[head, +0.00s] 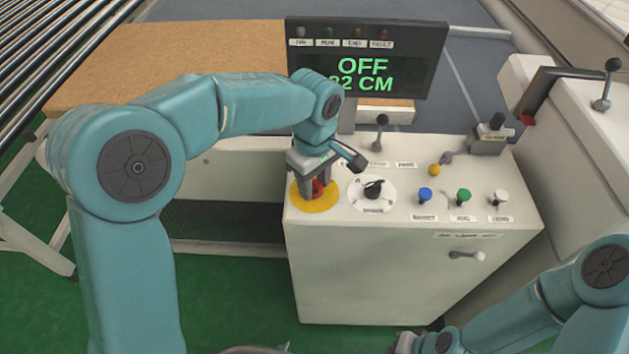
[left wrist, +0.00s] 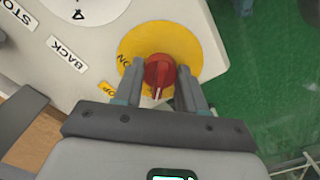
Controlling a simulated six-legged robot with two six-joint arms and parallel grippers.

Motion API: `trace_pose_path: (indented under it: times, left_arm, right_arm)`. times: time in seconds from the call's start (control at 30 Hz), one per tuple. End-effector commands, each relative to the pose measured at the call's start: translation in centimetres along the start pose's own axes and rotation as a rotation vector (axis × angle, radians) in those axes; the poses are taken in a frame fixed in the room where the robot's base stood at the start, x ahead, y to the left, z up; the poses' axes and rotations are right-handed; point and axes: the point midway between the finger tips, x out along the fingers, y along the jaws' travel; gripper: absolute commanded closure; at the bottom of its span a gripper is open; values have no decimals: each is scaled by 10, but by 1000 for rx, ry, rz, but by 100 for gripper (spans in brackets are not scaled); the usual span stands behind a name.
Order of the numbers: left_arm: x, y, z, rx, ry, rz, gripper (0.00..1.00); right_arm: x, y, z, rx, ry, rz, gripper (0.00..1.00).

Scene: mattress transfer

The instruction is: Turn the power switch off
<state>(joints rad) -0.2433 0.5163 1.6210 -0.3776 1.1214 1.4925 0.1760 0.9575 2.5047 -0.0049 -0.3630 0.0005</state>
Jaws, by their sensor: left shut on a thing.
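The power switch is a red rotary knob (left wrist: 158,70) on a round yellow plate (left wrist: 188,45) in the left wrist view. Its white pointer line points down toward my gripper. An ON label (left wrist: 123,61) sits at the plate's left, and another yellow label (left wrist: 106,88) lies lower left, partly hidden. In the head view the knob (head: 318,187) shows between the fingers above the yellow plate (head: 304,203). My left gripper (head: 317,184) points down with its fingers on both sides of the knob, shut on it. The display (head: 367,65) reads OFF in green.
The white console (head: 410,270) also bears a black dial (head: 373,189), a lever (head: 381,125), and blue, green and white buttons (head: 464,197). A brown mattress (head: 170,55) lies behind my left arm. My right arm is at lower right; its gripper's jaws are unclear.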

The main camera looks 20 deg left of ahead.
Motion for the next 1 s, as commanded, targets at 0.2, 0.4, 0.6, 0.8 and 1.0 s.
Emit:
trace_pose_path:
  times: [0.2, 0.4, 0.6, 0.8, 1.0]
  left_arm:
    - [-1, 0, -2, -19, 4, 3, 90]
    - [-1, 0, -2, -20, 4, 3, 90]
    - [-1, 0, -2, -19, 3, 3, 34]
    - [0, 0, -1, -18, 2, 1, 34]
    - [-10, 1, -1, -17, 3, 3, 34]
  right_arm:
    - [1, 0, 0, 0, 0, 0, 100]
    - [0, 0, 0, 0, 0, 0, 100]
    - [0, 0, 0, 0, 0, 0, 100]
    - [0, 0, 0, 0, 0, 0, 100]
    - [0, 0, 0, 0, 0, 0, 100]
